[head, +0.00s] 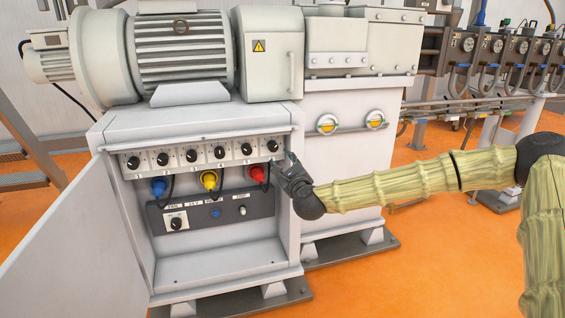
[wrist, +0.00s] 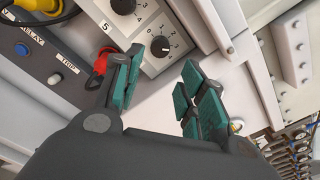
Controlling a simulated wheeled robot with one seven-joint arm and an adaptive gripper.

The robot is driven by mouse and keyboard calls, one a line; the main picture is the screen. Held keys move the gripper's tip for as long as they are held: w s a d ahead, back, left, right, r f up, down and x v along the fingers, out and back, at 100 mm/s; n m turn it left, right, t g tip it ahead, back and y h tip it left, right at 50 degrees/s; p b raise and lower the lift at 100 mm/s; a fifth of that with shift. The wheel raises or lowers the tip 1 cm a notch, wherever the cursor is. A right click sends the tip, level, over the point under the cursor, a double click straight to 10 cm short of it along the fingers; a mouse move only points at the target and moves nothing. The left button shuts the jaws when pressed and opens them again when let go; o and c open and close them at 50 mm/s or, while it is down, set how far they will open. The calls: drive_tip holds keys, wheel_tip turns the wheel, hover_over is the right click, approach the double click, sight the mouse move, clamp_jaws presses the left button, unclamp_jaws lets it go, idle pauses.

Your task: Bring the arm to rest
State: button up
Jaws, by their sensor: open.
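My arm reaches in from the right in the head view, covered in a pale yellow-green sleeve. My gripper (head: 289,166) is at the right end of the knob row in the open cabinet (head: 215,265). In the wrist view my gripper (wrist: 155,90) has its green-padded fingers spread apart with nothing between them. The rightmost knob (wrist: 160,46) shows just beyond the gap between the fingers. The red plug (head: 258,173) is just left of my gripper; in the wrist view it lies beside the left finger. I cannot tell whether the finger touches it.
The cabinet's door (head: 85,235) stands open at the left. A blue plug (head: 158,187) and a yellow plug (head: 209,180) sit left of the red one. A large motor (head: 180,50) is on top. Orange floor (head: 430,270) is clear below my arm.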

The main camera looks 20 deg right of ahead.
drive_tip(key=s+a+f+n+g+y, duration=0.15)
drive_tip(key=s+a+f+n, duration=0.3)
drive_tip(key=f, duration=0.45)
drive_tip(key=s+a+f+n+g+y, duration=0.1)
drive_tip(key=s+a+f+n+g, duration=0.3)
drive_tip(key=f, duration=0.5)
drive_tip(key=s+a+f+n+g+y, duration=0.1)
drive_tip(key=s+a+f+n+y, duration=0.15)
drive_tip(key=s+a+f, duration=0.5)
drive_tip(key=s+d+f+n+g+h, duration=0.15)
drive_tip(key=s+f+n+g, duration=0.35)
drive_tip(key=s+f, duration=0.65)
drive_tip(key=s+d+f+n+g+h, duration=0.1)
drive_tip(key=s+d+f+n+g, duration=0.15)
drive_tip(key=s+f+n, duration=0.85)
drive_tip(key=s+d+n+g+h, duration=0.1)
drive_tip(key=s+d, duration=0.2)
drive_tip(key=s, duration=0.3)
drive_tip(key=s+d+f+g+h, duration=0.1)
drive_tip(key=s+d+g, duration=0.15)
drive_tip(key=s, duration=0.45)
drive_tip(key=s+d+n+g+h, duration=0.1)
drive_tip(key=s+d, duration=0.3)
drive_tip(key=s, duration=0.2)
wheel_tip(320, 180, up, 31)
drive_tip(key=p, duration=3.1)
drive_tip(key=shift+f+t+y, duration=0.15)
drive_tip(key=shift+t+y, duration=0.1)
drive_tip(key=shift+c, duration=0.6)
drive_tip(key=shift+d, duration=0.15)
